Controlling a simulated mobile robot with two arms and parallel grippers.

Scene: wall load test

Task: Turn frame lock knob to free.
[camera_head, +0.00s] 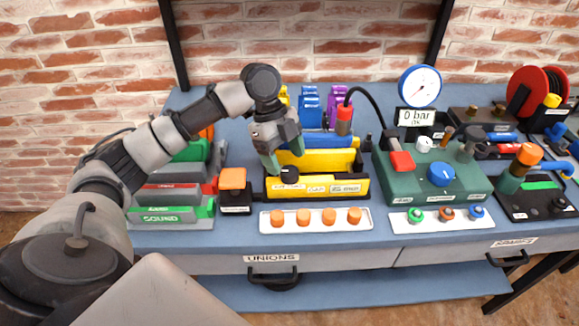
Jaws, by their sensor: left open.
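A yellow and black frame (315,162) stands on the blue bench, with white labels along its front. A small black knob (289,175) sits at the left of the frame's front part; I take it for the frame lock knob. Its pointer direction is too small to read. My left gripper (284,162) points down just above and behind the knob in the picture, its greenish fingers apart. I cannot tell whether a finger touches the knob. My right gripper is out of view.
A white tray (268,222) with several orange caps lies in front of the frame. An orange-topped block (233,180) stands close on the left. A green pump unit (430,185) with a gauge (420,85) reading 0 bar stands right.

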